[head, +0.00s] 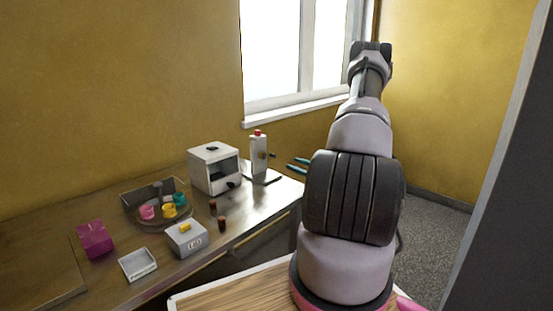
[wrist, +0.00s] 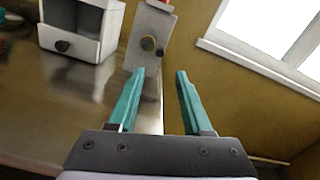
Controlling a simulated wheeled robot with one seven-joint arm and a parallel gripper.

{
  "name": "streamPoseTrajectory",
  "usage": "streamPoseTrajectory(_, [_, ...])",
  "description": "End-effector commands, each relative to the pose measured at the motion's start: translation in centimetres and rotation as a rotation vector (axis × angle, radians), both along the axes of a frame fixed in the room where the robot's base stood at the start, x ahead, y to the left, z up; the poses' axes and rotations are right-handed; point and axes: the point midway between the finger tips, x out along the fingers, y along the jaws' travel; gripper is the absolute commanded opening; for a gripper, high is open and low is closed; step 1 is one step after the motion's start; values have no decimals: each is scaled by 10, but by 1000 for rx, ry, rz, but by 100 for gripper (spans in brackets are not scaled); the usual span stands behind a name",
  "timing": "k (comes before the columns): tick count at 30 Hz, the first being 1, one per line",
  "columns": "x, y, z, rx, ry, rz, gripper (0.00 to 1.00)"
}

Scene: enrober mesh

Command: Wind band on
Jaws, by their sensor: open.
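A narrow upright pale grey unit with a red top (head: 258,155) stands on a dark base at the far right end of the metal counter. It carries a dark knob or crank on its side. In the wrist view this unit (wrist: 150,25) is straight ahead, with a brass-coloured round part and a dark knob (wrist: 159,52) on its face. My gripper (wrist: 160,73) is open and empty, its two teal fingers pointing at the unit. The knob shows just beyond and between the fingertips, apart from them. In the head view my gripper (head: 298,164) is to the right of the unit. No separate band can be made out.
A white box with an open front (head: 214,168) stands left of the unit. A round tray (head: 165,222) holds pink, yellow and teal cups. A small grey box (head: 187,240), a shallow tray (head: 138,264), a magenta box (head: 95,240) and two brown pieces (head: 222,224) are nearer.

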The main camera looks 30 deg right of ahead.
Motion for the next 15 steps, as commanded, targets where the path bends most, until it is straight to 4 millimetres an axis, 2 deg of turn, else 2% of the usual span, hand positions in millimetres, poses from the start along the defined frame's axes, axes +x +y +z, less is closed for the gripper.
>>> streamPoseTrajectory(3, [0, 0, 0, -240, -87, 1, 50])
streamPoseTrajectory(6, [0, 0, 0, -384, -140, 2, 50])
streamPoseTrajectory(11, [3, 1, 0, -485, -178, 2, 50])
streamPoseTrajectory(15, [15, 7, 0, -494, -182, 5, 50])
